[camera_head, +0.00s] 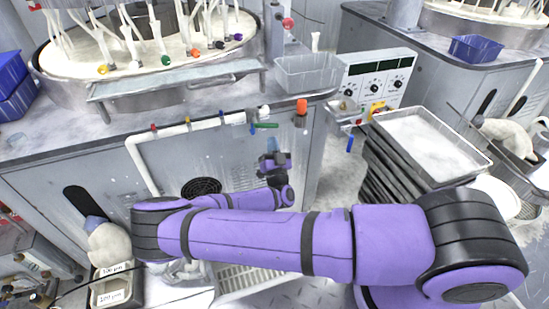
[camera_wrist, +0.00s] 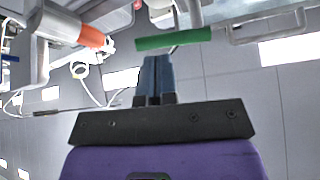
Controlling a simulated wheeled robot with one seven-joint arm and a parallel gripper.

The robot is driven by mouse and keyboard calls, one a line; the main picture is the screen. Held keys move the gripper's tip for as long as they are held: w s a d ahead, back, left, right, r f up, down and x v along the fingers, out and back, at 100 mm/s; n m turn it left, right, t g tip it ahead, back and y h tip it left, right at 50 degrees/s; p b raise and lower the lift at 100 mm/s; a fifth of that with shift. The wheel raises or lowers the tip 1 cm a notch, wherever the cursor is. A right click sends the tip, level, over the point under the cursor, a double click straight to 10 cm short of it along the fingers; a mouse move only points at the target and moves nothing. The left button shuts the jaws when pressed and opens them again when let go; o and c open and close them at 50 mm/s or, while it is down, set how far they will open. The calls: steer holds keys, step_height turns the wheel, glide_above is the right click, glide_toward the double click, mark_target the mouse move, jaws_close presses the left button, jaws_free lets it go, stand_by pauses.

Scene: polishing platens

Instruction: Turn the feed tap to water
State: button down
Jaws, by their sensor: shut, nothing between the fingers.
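A tap with a green lever (camera_head: 265,125) sits on the front of the platen bench, at the right end of a white pipe (camera_head: 172,131). In the wrist view the green lever (camera_wrist: 173,39) lies nearly level, just beyond my fingertips. My gripper (camera_head: 272,146) is just below the lever in the head view. Its blue fingers (camera_wrist: 157,62) are together with nothing between them. The fingertips look close to the lever; I cannot tell whether they touch it. No water label is readable on the tap.
An orange-capped fitting (camera_head: 302,106) stands just right of the lever and also shows in the wrist view (camera_wrist: 92,37). A control panel (camera_head: 374,84) and stacked metal trays (camera_head: 381,152) stand further right. A clear bin (camera_head: 307,73) sits on the bench above.

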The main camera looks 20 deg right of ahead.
mark_target(266, 126)
steer(key=x, duration=0.3)
stand_by(0.4)
steer(key=shift+d+r, duration=0.4)
steer(key=shift+r, duration=0.3)
